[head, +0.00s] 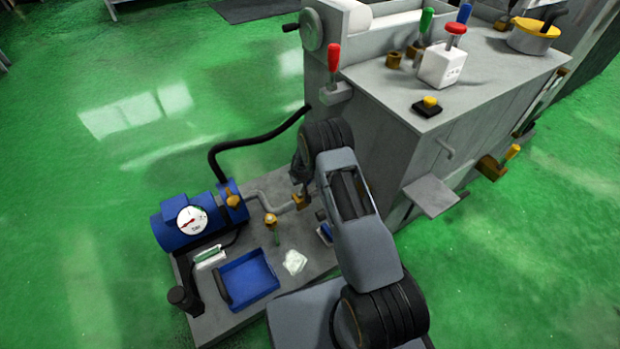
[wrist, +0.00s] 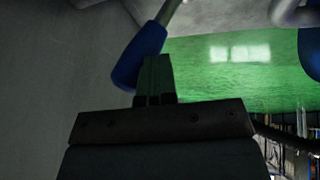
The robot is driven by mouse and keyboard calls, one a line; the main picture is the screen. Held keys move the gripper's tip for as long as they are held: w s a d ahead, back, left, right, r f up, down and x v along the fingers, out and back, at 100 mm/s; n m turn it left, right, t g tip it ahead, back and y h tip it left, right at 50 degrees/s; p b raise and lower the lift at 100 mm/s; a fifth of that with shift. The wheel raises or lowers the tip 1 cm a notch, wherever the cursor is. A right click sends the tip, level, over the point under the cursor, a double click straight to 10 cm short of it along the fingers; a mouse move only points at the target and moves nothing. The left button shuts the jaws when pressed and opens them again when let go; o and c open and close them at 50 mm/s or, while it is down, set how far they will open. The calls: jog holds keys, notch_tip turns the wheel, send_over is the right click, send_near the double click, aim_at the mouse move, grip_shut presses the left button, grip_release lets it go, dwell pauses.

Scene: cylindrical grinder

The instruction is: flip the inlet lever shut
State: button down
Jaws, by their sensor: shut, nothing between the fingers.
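A lever with a blue grip (wrist: 140,55) and a grey metal stem shows in the wrist view, close to a grey wall; I take it for the inlet lever. My gripper (wrist: 155,66) is shut and empty, its fingertips right beside the blue grip, overlapping its edge in the picture. I cannot tell if they touch. In the head view my gripper (head: 299,178) is low beside the machine's left side, above a brass fitting (head: 299,201) on the grey pipe. The lever cannot be made out there, probably hidden by my arm.
A blue pump (head: 168,232) with a gauge (head: 192,220) and black hose (head: 240,143) stands on the grey plinth, with a blue tray (head: 249,280) in front. A red-handled lever (head: 333,57) sticks up on the machine (head: 385,140). Green floor is clear to the left.

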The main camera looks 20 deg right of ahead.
jog(key=shift+w+d+f+b, duration=0.15)
jog(key=shift+d+f+b, duration=0.1)
jog(key=shift+d, duration=0.45)
jog(key=shift+w+d+f+b, duration=0.2)
jog(key=shift+d+f, duration=0.1)
jog(key=shift+d, duration=0.45)
jog(key=shift+w+d+f+b, duration=0.15)
jog(key=shift+d+f+b, duration=0.1)
jog(key=shift+d, duration=0.9)
jog(key=shift+a, duration=0.1)
jog(key=shift+a+r+b, duration=0.35)
jog(key=a+r, duration=0.2)
jog(key=shift+s+a+r, duration=0.15)
jog(key=shift+s+r, duration=0.05)
jog(key=shift+r, duration=0.1)
jog(key=s+d+r+p, duration=0.3)
jog(key=d+r+p, duration=0.1)
jog(key=r, duration=0.4)
jog(key=shift+r, duration=0.3)
jog(key=shift+a, duration=0.1)
